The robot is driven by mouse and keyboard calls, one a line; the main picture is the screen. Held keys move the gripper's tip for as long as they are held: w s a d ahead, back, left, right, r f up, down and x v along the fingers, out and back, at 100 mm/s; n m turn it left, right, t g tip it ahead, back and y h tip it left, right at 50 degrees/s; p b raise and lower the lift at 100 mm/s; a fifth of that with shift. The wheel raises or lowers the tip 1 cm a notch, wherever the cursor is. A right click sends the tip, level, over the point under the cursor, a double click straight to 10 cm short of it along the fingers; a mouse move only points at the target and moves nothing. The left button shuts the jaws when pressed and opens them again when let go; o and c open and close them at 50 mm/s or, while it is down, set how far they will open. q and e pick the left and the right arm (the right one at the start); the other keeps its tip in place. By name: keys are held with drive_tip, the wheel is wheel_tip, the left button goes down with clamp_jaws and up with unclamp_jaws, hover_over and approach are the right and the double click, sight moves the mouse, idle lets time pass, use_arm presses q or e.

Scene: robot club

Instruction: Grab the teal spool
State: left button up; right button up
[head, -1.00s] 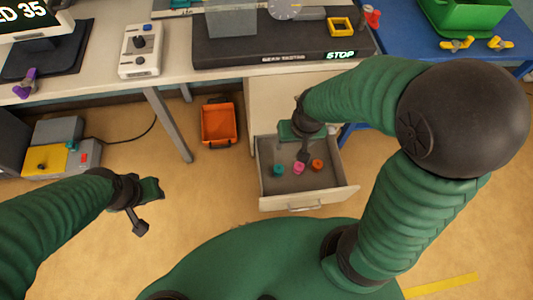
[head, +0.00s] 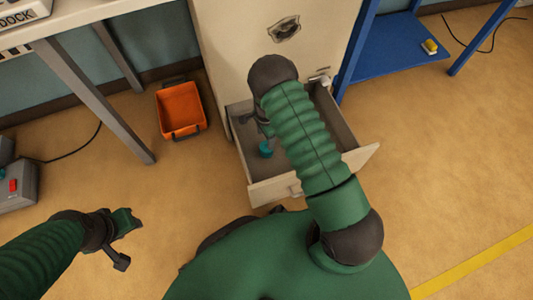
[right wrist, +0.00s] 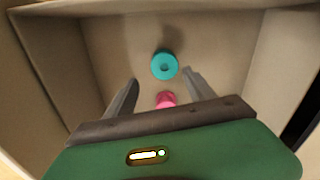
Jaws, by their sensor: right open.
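The teal spool (head: 266,149) stands on the floor of the open drawer (head: 272,190). In the right wrist view the teal spool (right wrist: 164,66) lies just beyond the fingertips, roughly centred between them. My right gripper (right wrist: 161,78) is open and empty, reaching down into the drawer. In the head view my right gripper (head: 262,130) is partly hidden by my own arm, close to the spool. A pink spool (right wrist: 165,99) shows nearer my palm, partly covered by the gripper body.
The drawer walls stand close around my right gripper. An orange bin (head: 181,108) sits on the floor left of the cabinet (head: 225,45). A blue shelf (head: 400,50) stands at the right. The floor in front is open.

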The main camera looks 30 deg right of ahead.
wheel_tip(320, 180, down, 7)
drive_tip(key=b, duration=0.3)
drive_tip(key=shift+r, duration=0.15)
drive_tip(key=f+b, duration=0.3)
drive_tip(key=d+f+b, duration=0.1)
drive_tip(key=f+b, duration=0.1)
drive_tip(key=shift+w+f, duration=0.15)
drive_tip(key=shift+w, duration=0.25)
drive_tip(key=shift+r, duration=0.25)
use_arm(q)
drive_tip(key=s+x, duration=0.2)
drive_tip(key=x, duration=0.6)
drive_tip(key=shift+a+f, duration=0.15)
drive_tip(key=shift+f, duration=0.35)
use_arm(e)
drive_tip(key=c, duration=1.2)
